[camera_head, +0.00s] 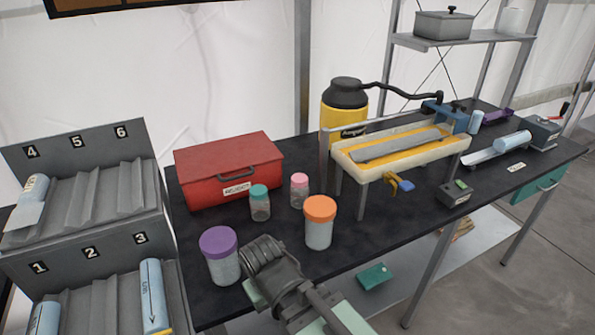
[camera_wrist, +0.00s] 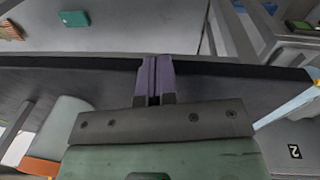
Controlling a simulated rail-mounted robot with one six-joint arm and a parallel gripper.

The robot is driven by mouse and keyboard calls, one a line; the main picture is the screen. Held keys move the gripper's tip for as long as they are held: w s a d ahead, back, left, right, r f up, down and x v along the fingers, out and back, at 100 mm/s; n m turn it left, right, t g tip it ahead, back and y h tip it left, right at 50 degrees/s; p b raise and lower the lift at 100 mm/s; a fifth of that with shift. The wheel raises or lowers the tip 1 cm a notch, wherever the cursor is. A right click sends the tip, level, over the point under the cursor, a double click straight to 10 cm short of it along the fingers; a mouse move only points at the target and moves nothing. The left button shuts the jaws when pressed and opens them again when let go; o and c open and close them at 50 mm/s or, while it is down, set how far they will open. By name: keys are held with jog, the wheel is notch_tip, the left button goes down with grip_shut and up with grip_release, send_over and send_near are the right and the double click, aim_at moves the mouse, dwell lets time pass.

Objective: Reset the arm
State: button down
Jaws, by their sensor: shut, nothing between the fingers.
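My gripper (camera_wrist: 154,78) shows in the wrist view with its two purple fingers side by side, closed together and with nothing between them. It is over the front edge of the dark workbench (camera_wrist: 75,82). In the head view my wrist and forearm reach in at the bottom centre, in front of the bench and right of the purple-lidded jar (camera_head: 221,263). The fingertips cannot be made out there. The orange-lidded jar (camera_head: 319,229) stands just behind my arm; its orange lid (camera_wrist: 38,167) shows at the lower left of the wrist view.
A red box (camera_head: 228,178) and two small jars stand behind. A numbered rack (camera_head: 80,262) with rolled cylinders is at left. A white-rimmed tray (camera_head: 370,177), yellow canister (camera_head: 335,122) and tools occupy the right. A green box (camera_head: 374,277) lies on the lower shelf.

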jog(key=w+d+r+m, duration=0.1)
jog(key=w+d+m, duration=0.2)
jog(key=d, duration=0.8)
jog(key=w+d+m+g+p, duration=0.1)
jog(key=w+d+m, duration=0.2)
jog(key=d, duration=0.9)
jog(key=shift+w+d+r+m+y+p, duration=0.3)
jog(key=shift+w+r+m+y, duration=0.1)
jog(key=shift+m, duration=0.2)
